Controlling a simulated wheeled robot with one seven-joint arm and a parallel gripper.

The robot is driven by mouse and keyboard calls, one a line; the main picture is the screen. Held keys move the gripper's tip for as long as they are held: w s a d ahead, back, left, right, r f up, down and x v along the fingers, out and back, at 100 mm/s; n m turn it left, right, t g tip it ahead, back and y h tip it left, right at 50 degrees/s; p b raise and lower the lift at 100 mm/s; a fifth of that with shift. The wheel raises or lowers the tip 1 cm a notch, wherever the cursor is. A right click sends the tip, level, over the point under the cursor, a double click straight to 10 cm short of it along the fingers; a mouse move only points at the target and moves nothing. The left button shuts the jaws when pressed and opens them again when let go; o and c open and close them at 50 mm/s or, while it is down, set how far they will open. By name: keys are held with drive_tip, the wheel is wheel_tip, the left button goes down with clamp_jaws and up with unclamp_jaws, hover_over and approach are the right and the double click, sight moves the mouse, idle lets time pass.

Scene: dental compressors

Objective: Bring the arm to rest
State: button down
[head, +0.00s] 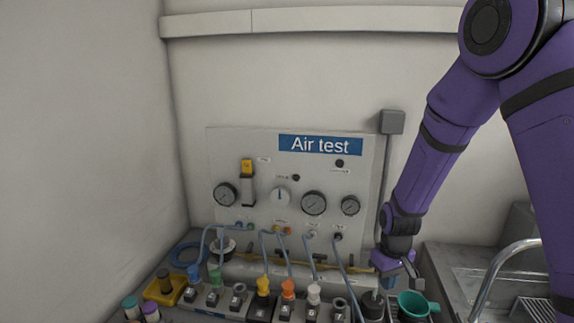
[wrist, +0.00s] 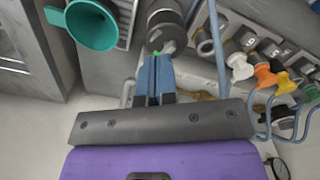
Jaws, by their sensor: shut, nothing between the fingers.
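My purple arm comes down from the upper right in the head view. My gripper (head: 416,281) is at its lower end, over the right end of the bench, just above a green funnel-like cup (head: 414,304) and a dark cylinder (head: 373,305). In the wrist view my gripper (wrist: 155,62) has its two blue-grey fingers together with nothing between them. The fingertips appear close to a dark cylindrical fitting (wrist: 164,30); I cannot tell if they touch it. The green cup (wrist: 92,24) is left of the fingers there.
The "Air test" panel (head: 265,175) with gauges stands against the back wall. Blue hoses (head: 282,250) hang from it to a row of numbered fittings with coloured connectors (head: 264,285). A sink with a curved tap (head: 490,270) is at right. Space above the panel's left side is clear.

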drive_tip(key=shift+r, duration=0.15)
drive_tip(key=s+d+r+m+t, duration=0.1)
drive_tip(key=s+r, duration=0.3)
drive_tip(key=r, duration=0.7)
drive_tip(key=s+d+r+m+t, duration=0.15)
drive_tip(key=s+r, duration=0.35)
drive_tip(key=r, duration=0.5)
drive_tip(key=s+d+r+t, duration=0.1)
drive_tip(key=s+r, duration=0.4)
drive_tip(key=s, duration=0.3)
drive_tip(key=s+d+r+m+t, duration=0.1)
drive_tip(key=s+d+r, duration=0.1)
drive_tip(key=s+r, duration=0.3)
drive_tip(key=s, duration=0.3)
drive_tip(key=shift+s+t, duration=0.25)
drive_tip(key=shift+t, duration=0.1)
